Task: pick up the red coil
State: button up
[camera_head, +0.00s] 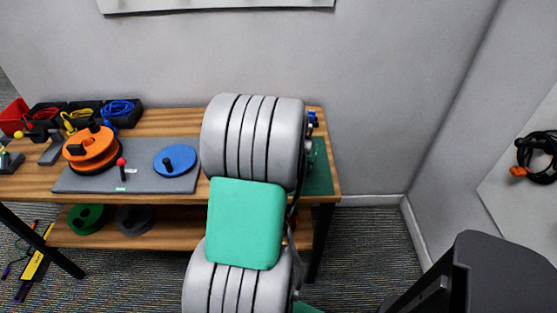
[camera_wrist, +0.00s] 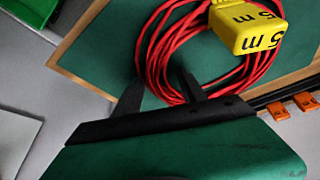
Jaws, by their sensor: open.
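In the wrist view the red coil (camera_wrist: 158,45) lies on a green mat (camera_wrist: 100,55) with a wooden border. A yellow tag (camera_wrist: 245,27) marked "5 m" sits at its upper right. My gripper (camera_wrist: 160,88) is open, its two dark fingers apart. The right finger overlaps the coil's lower left strands in the picture; the left finger is just outside the loop. I cannot tell whether either touches the cable. In the head view my arm hides the gripper, and I do not see this coil there.
In the wrist view, orange clips (camera_wrist: 290,107) lie at the right and a green bin (camera_wrist: 32,8) at the upper left. In the head view, the wooden bench holds an orange reel (camera_head: 90,150), a blue disc (camera_head: 178,157) and several cable bins at the left.

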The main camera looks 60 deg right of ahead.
grip_shut()
dwell(0.3)
dwell(1.0)
